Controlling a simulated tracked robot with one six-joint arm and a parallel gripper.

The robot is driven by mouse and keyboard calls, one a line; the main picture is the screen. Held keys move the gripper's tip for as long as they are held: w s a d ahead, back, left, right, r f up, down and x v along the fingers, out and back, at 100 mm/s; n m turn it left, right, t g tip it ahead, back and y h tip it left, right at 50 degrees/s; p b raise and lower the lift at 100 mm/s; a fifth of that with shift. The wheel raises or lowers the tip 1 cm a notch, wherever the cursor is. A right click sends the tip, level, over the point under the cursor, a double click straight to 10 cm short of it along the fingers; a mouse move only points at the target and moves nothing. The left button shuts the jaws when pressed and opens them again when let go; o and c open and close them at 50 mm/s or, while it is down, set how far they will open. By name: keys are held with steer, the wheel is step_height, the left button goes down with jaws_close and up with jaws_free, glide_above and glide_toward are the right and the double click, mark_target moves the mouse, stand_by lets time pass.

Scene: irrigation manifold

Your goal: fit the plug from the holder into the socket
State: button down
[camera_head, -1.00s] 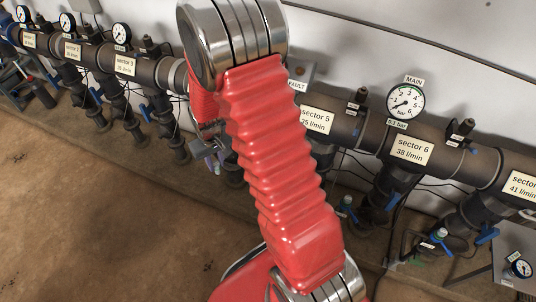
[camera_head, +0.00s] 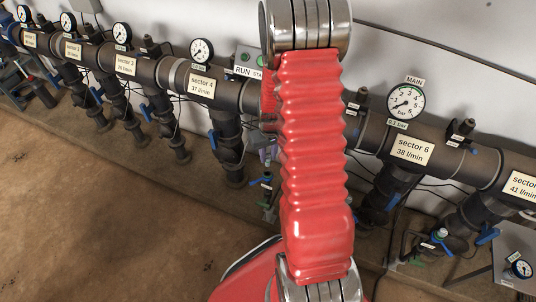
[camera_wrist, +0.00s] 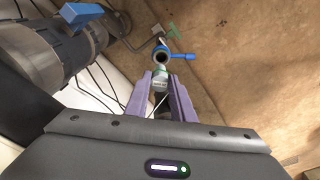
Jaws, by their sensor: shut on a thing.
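In the wrist view, my gripper (camera_wrist: 160,88) has its two purple fingers closed around a small grey cylinder with a pale label, the plug (camera_wrist: 160,81). A greenish band shows at the plug's far end. Just beyond it is a fitting with a round dark opening, apparently the socket (camera_wrist: 161,57), with a blue lever to its right. The plug's end overlaps the fitting's near edge in this view; I cannot tell whether they touch. In the head view my red arm hides most of the gripper; only a bit of purple shows. I cannot make out the holder.
A large dark manifold pipe (camera_head: 255,97) with sector labels, gauges and blue-handled valves runs along the wall. Its thick pipe (camera_wrist: 50,50) stands close at left in the wrist view. Thin cables hang nearby. A grey panel (camera_head: 515,245) stands at lower right. Brown floor is open at left.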

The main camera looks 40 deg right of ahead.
steer(key=shift+f, duration=0.1)
steer(key=shift+f, duration=1.65)
steer(key=shift+f, duration=2.45)
stand_by(3.2)
steer(key=c, duration=1.4)
jaws_free()
steer(key=shift+c, duration=0.2)
